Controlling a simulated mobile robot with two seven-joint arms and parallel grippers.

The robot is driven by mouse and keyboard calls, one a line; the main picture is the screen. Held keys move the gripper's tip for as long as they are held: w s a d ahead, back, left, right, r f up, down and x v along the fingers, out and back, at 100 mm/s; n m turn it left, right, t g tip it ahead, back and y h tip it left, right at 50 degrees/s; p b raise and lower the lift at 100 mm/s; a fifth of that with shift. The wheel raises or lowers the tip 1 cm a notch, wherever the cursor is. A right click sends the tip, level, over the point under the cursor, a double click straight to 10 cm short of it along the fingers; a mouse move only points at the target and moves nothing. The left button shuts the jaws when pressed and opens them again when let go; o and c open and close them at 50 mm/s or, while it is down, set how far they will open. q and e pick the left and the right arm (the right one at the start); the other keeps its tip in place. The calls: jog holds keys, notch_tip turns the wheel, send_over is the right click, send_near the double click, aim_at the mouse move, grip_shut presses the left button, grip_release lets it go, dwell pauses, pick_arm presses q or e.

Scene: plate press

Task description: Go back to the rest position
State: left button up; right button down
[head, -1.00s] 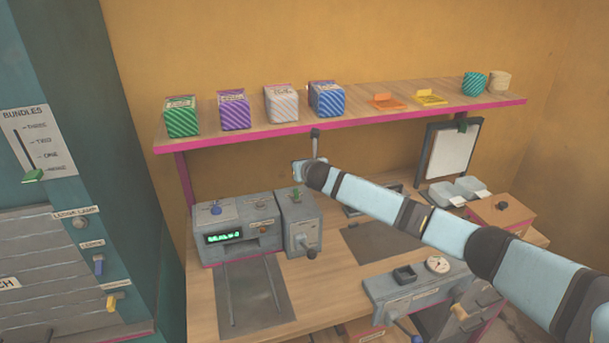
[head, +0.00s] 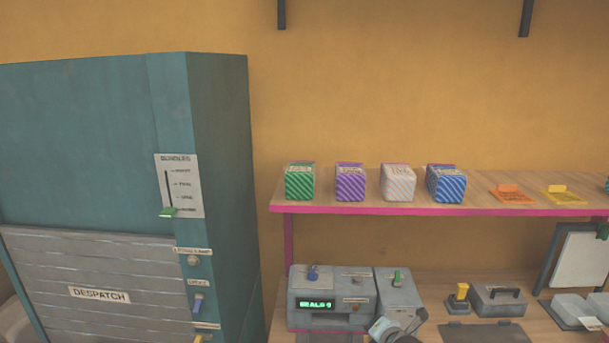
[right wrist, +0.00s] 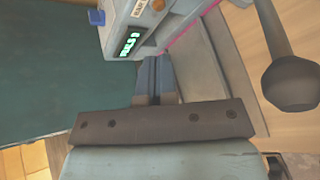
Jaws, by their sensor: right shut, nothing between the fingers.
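My right gripper (right wrist: 154,75) shows in the right wrist view with its fingers together and nothing between them. It is close to the grey machine (right wrist: 150,25) with the green lit display. A dark round lever knob (right wrist: 290,85) is to the right of the fingers, apart from them. In the head view only a small pale and dark part, which looks like my right wrist, shows at the bottom edge in front of the machine; its fingers cannot be made out there. My left gripper is in neither view.
The grey machine (head: 332,290) stands on the bench below a pink-edged shelf (head: 460,205) with several striped packs. The teal despatch cabinet (head: 222,150) stands at left.

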jog(key=s+a+f+m+y, duration=0.1)
jog(key=s+f+m, duration=0.25)
jog(key=s, duration=0.35)
jog(key=s+a+f+m, duration=0.2)
jog(key=s+f+m, duration=0.1)
jog(key=s+m, duration=0.3)
jog(key=s+a+f+m+y, duration=0.1)
jog(key=s+f+m, duration=0.25)
jog(key=s, duration=0.45)
jog(key=s+d+m+h, duration=0.1)
jog(key=s+d+m, duration=0.1)
jog(key=s+m, duration=0.4)
jog(key=s+d+f+m+g+h, duration=0.1)
jog(key=s+d+m, duration=0.2)
jog(key=s, duration=0.9)
jog(key=m, duration=0.3)
jog(key=shift+s, duration=0.1)
dwell(2.2)
